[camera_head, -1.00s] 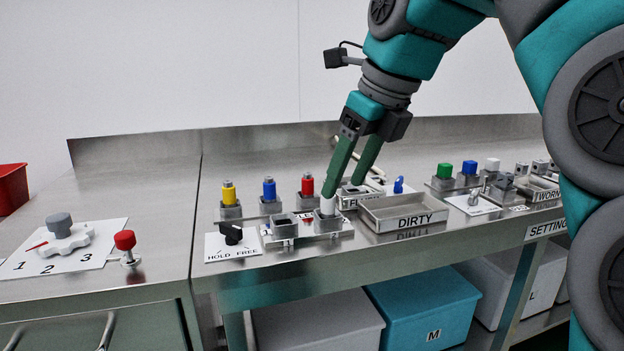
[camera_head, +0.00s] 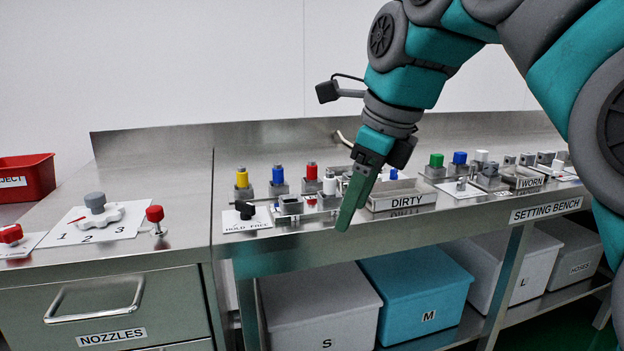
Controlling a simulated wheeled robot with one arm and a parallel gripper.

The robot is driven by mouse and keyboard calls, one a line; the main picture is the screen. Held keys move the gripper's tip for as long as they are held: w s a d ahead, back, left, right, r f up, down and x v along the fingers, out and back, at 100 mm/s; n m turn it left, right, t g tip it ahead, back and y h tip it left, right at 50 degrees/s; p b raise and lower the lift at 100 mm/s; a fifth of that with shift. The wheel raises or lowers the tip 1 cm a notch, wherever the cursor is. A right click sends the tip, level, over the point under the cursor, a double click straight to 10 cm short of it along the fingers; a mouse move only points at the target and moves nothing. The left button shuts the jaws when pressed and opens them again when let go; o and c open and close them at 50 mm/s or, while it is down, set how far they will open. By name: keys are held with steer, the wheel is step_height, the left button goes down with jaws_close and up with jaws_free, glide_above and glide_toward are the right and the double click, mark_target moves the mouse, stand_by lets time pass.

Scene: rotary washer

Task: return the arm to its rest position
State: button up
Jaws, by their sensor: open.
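My arm reaches in from the upper right. My gripper (camera_head: 345,222) points down in front of the setting bench (camera_head: 560,208), its green fingers overlapping one another in this view. It holds nothing that I can see. A white-topped nozzle (camera_head: 329,184) stands upright in a metal holder just left of the fingers, apart from them. The fingers hide part of the bench edge and the left end of the DIRTY tray (camera_head: 405,200).
Yellow (camera_head: 242,178), blue (camera_head: 278,176) and red (camera_head: 311,173) capped pieces stand behind the HOLD/FREE lever (camera_head: 245,209). A numbered dial (camera_head: 97,208) and red knob (camera_head: 155,216) sit left. Bins (camera_head: 418,290) fill the shelf below.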

steer(key=s+d+f+n+g+h, duration=0.1)
steer(key=s+d+f+n, duration=0.2)
steer(key=s+f+n, duration=0.5)
steer(key=s+d+f+n+g, duration=0.2)
steer(key=s+f+n, duration=0.5)
steer(key=f, duration=0.6)
steer(key=s+d+f+n+g+h, duration=0.1)
steer(key=s+d+f+n, duration=0.3)
steer(key=s+f+n, duration=0.4)
step_height(320, 180, down, 3)
steer(key=shift+s+r+n+g+h, duration=0.15)
steer(key=shift+s+n+g+h, duration=0.15)
steer(key=shift+s, duration=0.05)
steer(key=shift+c, duration=0.3)
